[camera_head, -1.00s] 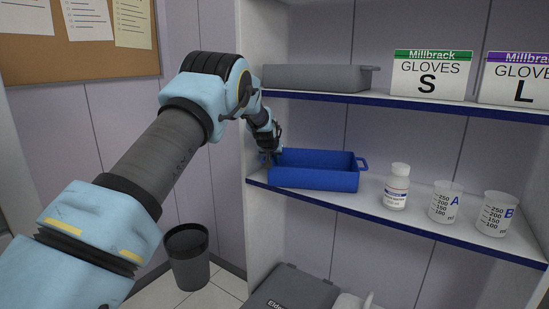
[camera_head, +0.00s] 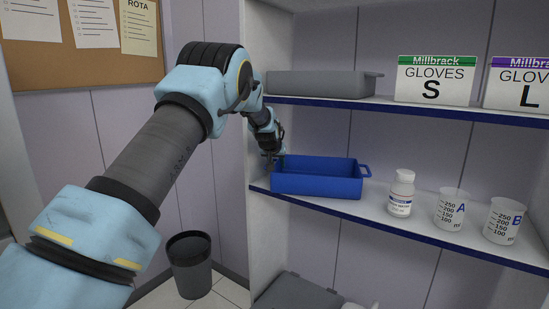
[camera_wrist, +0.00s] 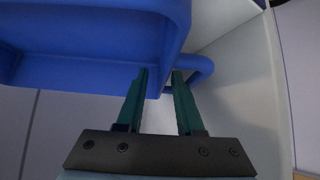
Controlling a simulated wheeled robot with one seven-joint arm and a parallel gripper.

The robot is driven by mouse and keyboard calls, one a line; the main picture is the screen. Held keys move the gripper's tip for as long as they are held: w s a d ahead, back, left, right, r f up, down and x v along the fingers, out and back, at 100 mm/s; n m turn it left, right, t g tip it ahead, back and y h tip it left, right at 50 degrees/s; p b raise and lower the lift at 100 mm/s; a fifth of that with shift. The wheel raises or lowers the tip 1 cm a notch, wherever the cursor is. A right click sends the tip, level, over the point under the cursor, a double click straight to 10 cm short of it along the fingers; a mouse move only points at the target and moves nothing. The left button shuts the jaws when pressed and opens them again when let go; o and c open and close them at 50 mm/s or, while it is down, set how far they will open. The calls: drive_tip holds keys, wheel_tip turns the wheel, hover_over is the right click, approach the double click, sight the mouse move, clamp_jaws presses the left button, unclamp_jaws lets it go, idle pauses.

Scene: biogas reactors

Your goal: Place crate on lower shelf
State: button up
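A blue crate (camera_head: 316,186) sits level on the lower of the two shelves in view in the head view. Its right handle (camera_head: 364,171) is free. My gripper (camera_head: 271,160) is at its left end, small and partly hidden by my wrist. In the wrist view the two green fingers of my gripper (camera_wrist: 160,75) stand apart with a gap between them. The crate (camera_wrist: 85,35) fills the upper left there, and its handle (camera_wrist: 203,67) shows behind and right of the right finger. I see no clear contact of both fingers on it.
A white bottle (camera_head: 401,193) and beakers A (camera_head: 451,209) and B (camera_head: 503,221) stand right of the crate. The upper shelf holds a grey tray (camera_head: 318,84) and glove boxes (camera_head: 436,82). A bin (camera_head: 191,264) stands on the floor, and a grey case (camera_head: 296,292) lies below.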

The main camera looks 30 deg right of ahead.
drive_tip(key=b+v, duration=0.3)
drive_tip(key=v, duration=0.7)
drive_tip(key=s+a+f+n+g+y, duration=0.1)
drive_tip(key=s+a+f+n+y, duration=0.15)
drive_tip(key=a, duration=1.05)
drive_tip(key=s+a+f+n+g+y, duration=0.1)
drive_tip(key=a+f, duration=0.2)
drive_tip(key=a, duration=1)
drive_tip(key=s+a+f+n+g+y, duration=0.1)
drive_tip(key=s+a+f, duration=0.2)
drive_tip(key=s+a, duration=0.7)
drive_tip(key=s+a+f+n+g+y, duration=0.1)
drive_tip(key=s+a+f+n+g, duration=0.1)
drive_tip(key=s+a, duration=0.8)
drive_tip(key=s+f, duration=0.1)
drive_tip(key=s, duration=0.1)
drive_tip(key=shift+s+a+f, duration=0.3)
drive_tip(key=shift+s+a, duration=0.1)
